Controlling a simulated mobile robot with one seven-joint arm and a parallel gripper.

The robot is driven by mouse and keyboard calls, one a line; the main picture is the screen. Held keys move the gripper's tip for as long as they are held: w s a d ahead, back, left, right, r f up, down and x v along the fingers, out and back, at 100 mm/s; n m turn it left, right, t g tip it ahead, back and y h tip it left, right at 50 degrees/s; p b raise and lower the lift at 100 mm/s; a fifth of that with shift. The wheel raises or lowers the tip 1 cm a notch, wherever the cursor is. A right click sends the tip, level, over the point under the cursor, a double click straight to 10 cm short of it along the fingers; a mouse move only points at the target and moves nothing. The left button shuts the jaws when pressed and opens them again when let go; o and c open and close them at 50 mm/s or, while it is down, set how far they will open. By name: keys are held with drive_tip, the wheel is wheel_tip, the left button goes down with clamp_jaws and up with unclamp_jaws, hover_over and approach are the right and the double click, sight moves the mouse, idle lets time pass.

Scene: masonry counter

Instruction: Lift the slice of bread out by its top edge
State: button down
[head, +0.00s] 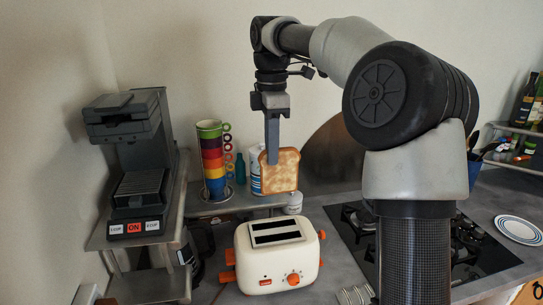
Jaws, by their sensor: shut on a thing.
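The slice of bread (281,176) is browned with a darker crust. It hangs upright in the air above the toaster, apart from it. My gripper (272,157) points down and is shut on the bread near its top edge, left of the middle. The cream toaster (262,267) stands on the counter below, with orange knobs and feet. Its two dark slots on top look empty.
A stack of coloured mugs (212,160) stands on a shelf behind left. A dark coffee machine (135,165) is at the far left. A black hob (440,250) lies to the right, with a striped plate (518,230) beyond it.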

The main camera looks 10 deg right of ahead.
drive_tip(key=shift+r, duration=2.1)
